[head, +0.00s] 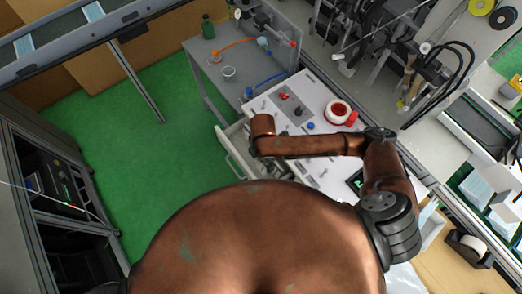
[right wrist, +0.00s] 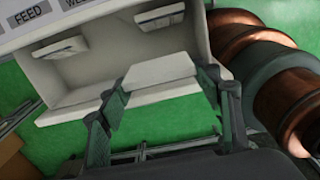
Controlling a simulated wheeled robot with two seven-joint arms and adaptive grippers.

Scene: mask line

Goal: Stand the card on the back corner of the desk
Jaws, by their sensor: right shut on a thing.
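I cannot pick out the card in either view. The desk (head: 318,170) is a white-topped unit right of centre in the head view. A pale drawer (head: 238,155) stands pulled out from its left side. My right arm reaches across the desk to this drawer, and its gripper is hidden there. In the right wrist view my right gripper (right wrist: 163,78) has its fingers on either side of a white drawer handle (right wrist: 160,72), at the front edge of the drawer (right wrist: 65,112). The contact is partly hidden. My left gripper is not in view.
A red and white tape roll (head: 340,110) and several small parts lie on the desk. A grey table (head: 225,95) with a green bottle (head: 207,27) stands behind it. Machinery (head: 370,45) lines the right. The green floor (head: 140,180) at left is clear.

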